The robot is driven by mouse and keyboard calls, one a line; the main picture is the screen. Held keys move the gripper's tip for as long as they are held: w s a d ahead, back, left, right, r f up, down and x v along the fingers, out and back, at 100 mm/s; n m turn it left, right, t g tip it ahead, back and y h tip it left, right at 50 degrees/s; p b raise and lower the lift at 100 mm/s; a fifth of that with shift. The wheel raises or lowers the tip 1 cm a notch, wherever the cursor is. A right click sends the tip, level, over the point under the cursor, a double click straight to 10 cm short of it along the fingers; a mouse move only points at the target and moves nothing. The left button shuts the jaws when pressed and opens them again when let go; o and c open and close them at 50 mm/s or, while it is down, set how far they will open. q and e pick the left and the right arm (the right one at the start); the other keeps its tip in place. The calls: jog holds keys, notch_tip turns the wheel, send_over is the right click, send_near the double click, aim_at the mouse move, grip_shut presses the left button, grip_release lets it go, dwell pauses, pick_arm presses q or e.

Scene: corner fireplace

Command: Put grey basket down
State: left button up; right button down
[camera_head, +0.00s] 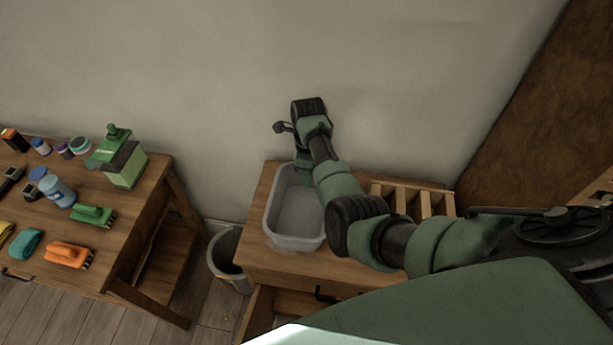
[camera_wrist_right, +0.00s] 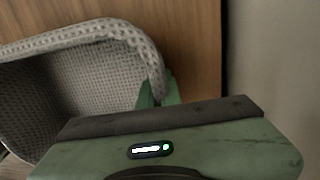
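The grey basket (camera_head: 296,243) is a light, woven, open-topped container. It is upright over the left part of the small wooden table (camera_head: 354,268) in the head view; I cannot tell whether its base touches the tabletop. My right gripper (camera_head: 303,168) reaches down to the basket's far rim. In the right wrist view the basket (camera_wrist_right: 95,75) fills the left side, and my right gripper's green fingers (camera_wrist_right: 158,92) are closed about its rim at a corner. The basket looks empty where I can see inside. My left gripper is out of view.
A slatted wooden rack (camera_head: 412,196) stands on the table, right of the basket, partly behind my arm. A grey bin (camera_head: 226,262) stands on the floor to the left. A workbench (camera_head: 140,238) with brushes, bottles and cloths is farther left. The wall is close behind.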

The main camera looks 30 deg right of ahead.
jog(key=shift+f, duration=0.15)
jog(key=c, duration=1.6)
grip_release()
jog(key=r, duration=0.4)
jog(key=r+b, duration=0.1)
jog(key=r, duration=0.7)
jog(key=shift+w+d+r+b, duration=0.2)
jog(key=shift+w+d+b, duration=0.1)
jog(key=shift+w+b, duration=0.1)
